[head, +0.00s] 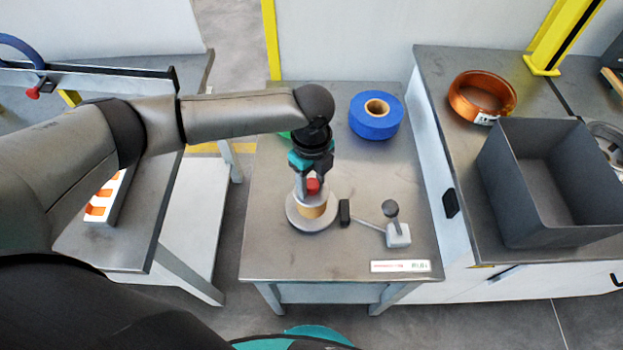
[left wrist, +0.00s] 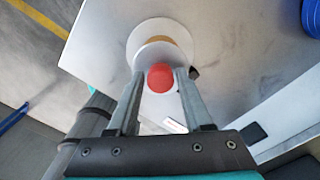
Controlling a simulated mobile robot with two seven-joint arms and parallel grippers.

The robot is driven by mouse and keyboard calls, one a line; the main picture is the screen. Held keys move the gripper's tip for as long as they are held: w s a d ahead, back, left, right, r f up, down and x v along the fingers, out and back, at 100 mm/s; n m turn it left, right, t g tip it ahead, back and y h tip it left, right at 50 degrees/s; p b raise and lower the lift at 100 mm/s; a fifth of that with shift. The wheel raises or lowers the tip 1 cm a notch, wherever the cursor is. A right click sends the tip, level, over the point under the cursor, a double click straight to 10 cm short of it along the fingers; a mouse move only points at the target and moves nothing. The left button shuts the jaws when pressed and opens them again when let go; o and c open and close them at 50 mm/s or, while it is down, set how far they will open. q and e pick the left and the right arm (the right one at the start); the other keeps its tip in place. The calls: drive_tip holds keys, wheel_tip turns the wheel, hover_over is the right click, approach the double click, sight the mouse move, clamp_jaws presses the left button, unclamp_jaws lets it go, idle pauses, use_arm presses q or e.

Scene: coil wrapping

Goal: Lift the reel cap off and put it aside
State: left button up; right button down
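The reel (head: 311,211) stands on the middle table, with pale flanges and a tan core. A pale disc with a red knob (head: 312,186) sits at its top; the red knob (left wrist: 160,78) also shows in the left wrist view. My left gripper (head: 312,183) points down over the reel. In the left wrist view its two fingers (left wrist: 160,73) stand on either side of the red knob, very close to it. Whether they touch or grip it is not clear. The cap appears to be at the reel's top; any small gap beneath is hidden. My right gripper is not seen.
A blue roll (head: 376,115) stands at the back of the middle table (head: 270,245). A small black block (head: 344,212) and a grey fixture (head: 397,233) stand right of the reel. A copper coil (head: 482,96) and a grey bin (head: 548,185) occupy the right bench.

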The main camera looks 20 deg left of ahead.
use_arm(q)
clamp_jaws()
idle(0.8)
